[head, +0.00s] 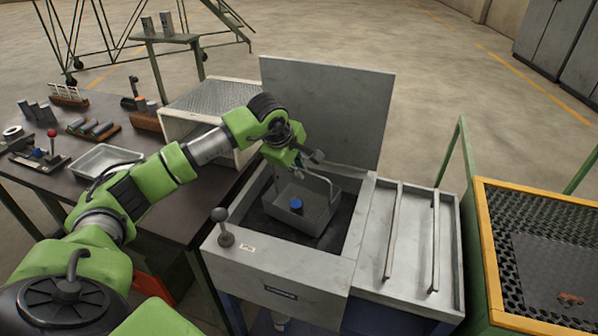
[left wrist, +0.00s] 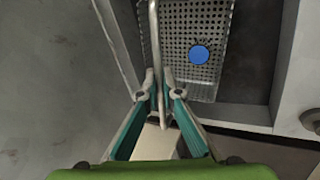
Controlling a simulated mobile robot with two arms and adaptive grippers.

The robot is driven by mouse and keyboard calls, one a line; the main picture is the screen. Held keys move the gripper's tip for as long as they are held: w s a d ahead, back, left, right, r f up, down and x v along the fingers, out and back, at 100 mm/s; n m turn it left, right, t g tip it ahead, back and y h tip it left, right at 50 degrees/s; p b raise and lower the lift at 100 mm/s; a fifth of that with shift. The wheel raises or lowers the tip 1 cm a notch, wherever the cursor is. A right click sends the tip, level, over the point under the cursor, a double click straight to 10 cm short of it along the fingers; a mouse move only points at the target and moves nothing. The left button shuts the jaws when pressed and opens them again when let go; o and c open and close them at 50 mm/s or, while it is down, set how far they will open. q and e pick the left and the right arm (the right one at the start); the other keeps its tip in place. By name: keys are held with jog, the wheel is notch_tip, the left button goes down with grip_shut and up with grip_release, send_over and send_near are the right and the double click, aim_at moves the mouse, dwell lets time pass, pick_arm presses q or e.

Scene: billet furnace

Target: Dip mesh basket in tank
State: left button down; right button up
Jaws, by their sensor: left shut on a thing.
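The mesh basket (head: 303,209) is a grey perforated tray with a bent wire handle and a blue round piece (head: 296,203) inside it. It hangs in the open mouth of the tank (head: 283,285), over the dark interior; whether it touches liquid I cannot tell. My left gripper (head: 305,160) is above the basket, shut on its handle. In the left wrist view, the fingers (left wrist: 161,98) close around the handle rod, and the perforated basket floor (left wrist: 185,30) and blue piece (left wrist: 199,54) show beyond. My right gripper is not in view.
The tank's raised lid (head: 328,105) stands behind the opening. A knobbed lever (head: 223,228) stands at its front left. A draining shelf with two rails (head: 413,240) adjoins on the right, then a yellow-framed mesh cart (head: 540,230). A dark workbench (head: 170,200) with parts stands left.

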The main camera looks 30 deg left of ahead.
pick_arm(q)
notch_tip(320, 180, up, 10)
jog(key=p, duration=0.5)
jog(key=shift+r+p, duration=0.25)
jog(key=shift+p, duration=0.15)
jog(key=shift+w+a, duration=0.1)
dwell(0.3)
